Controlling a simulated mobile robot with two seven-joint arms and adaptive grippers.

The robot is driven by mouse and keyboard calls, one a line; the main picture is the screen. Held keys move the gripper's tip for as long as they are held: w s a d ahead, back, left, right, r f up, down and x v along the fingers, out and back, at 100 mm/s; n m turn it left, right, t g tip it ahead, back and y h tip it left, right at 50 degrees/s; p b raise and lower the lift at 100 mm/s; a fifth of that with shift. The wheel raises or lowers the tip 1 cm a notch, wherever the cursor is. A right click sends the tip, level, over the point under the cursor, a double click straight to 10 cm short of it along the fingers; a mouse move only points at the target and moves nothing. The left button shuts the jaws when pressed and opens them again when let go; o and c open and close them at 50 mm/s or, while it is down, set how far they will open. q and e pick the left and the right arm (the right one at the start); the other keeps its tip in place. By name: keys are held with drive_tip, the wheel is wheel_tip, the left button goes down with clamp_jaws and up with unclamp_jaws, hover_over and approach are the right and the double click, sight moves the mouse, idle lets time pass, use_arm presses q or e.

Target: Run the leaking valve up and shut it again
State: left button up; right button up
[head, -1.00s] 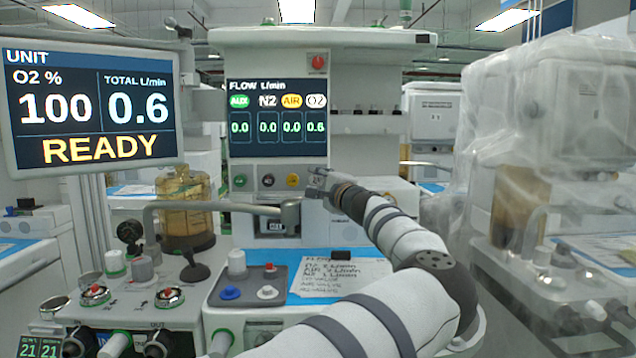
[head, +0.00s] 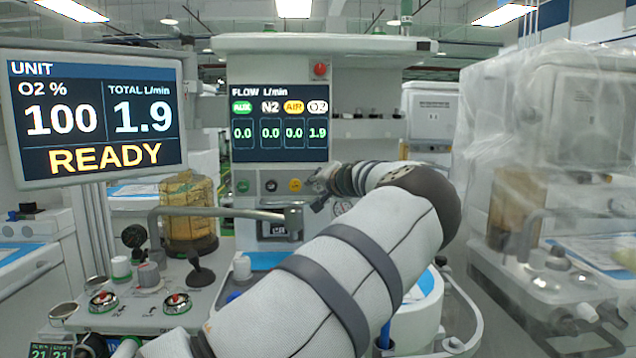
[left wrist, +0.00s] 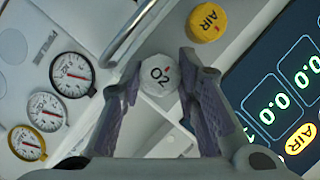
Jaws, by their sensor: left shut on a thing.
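The white O2 knob (left wrist: 159,80) shows in the left wrist view between the two fingers of my left gripper (left wrist: 160,76), which is shut on it. In the head view the left gripper (head: 320,184) is at the right end of the knob row and hides the O2 knob. The flow screen (head: 279,122) reads O2 1.9, with AUX, N2 and AIR at 0.0. The unit monitor (head: 95,118) reads O2 100 %, total 1.9 L/min and READY. My right gripper is not in view.
The yellow AIR knob (head: 295,185) is close to the left gripper, with the grey N2 knob (head: 271,186) and green AUX knob (head: 243,186) further left. A grey bar (head: 215,212) runs below them. Round gauges (left wrist: 47,110) show in the left wrist view. A plastic-covered cart (head: 560,170) stands at right.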

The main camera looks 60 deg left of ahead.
use_arm(q)
drive_tip(key=shift+r+n+t+h+p, duration=0.1)
drive_tip(key=shift+n+t+h+p, duration=0.2)
drive_tip(key=shift+n, duration=0.4)
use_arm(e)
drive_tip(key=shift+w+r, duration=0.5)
use_arm(q)
drive_tip(key=o, duration=0.9)
drive_tip(key=v, duration=1.2)
drive_tip(key=shift+s, duration=0.1)
